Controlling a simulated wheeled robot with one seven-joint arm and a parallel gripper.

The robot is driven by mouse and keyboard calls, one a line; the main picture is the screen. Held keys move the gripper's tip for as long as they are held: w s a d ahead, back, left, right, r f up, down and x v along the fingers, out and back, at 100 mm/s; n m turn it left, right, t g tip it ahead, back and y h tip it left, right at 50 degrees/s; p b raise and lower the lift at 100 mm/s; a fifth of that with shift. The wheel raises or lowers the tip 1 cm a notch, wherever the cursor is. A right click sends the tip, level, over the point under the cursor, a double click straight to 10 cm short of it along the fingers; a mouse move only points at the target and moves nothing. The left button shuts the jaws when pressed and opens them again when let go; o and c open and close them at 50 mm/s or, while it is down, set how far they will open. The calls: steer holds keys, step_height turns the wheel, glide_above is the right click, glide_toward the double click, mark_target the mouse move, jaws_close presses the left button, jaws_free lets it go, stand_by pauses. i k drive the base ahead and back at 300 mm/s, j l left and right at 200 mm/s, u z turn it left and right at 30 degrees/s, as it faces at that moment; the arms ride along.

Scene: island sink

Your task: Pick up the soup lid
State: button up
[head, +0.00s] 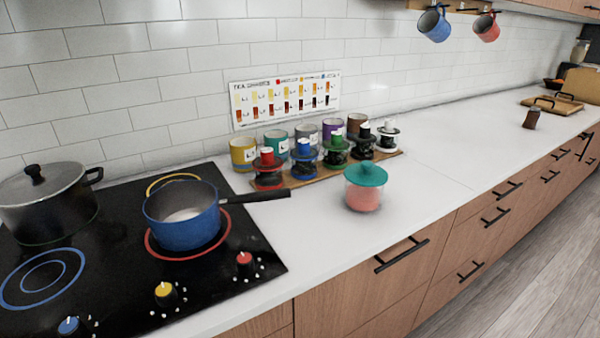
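A large dark pot (50,210) stands at the back left of the black stove. A grey lid (30,186) with a black knob sits on top of it, partly cut off by the left edge. I cannot tell which of these lids is the soup lid. My gripper is not in view.
A blue saucepan (180,229) stands on the stove, its dark handle reaching right over the counter. A wooden tray (281,180) with several jars and cups is behind the teal-lidded container. The counter (445,170) to the right is mostly clear.

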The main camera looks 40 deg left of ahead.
mark_target(366, 174)
steer(key=u, duration=1.2)
steer(key=i+l+u, duration=0.1)
steer(key=i, duration=0.55)
steer(key=l, duration=0.1)
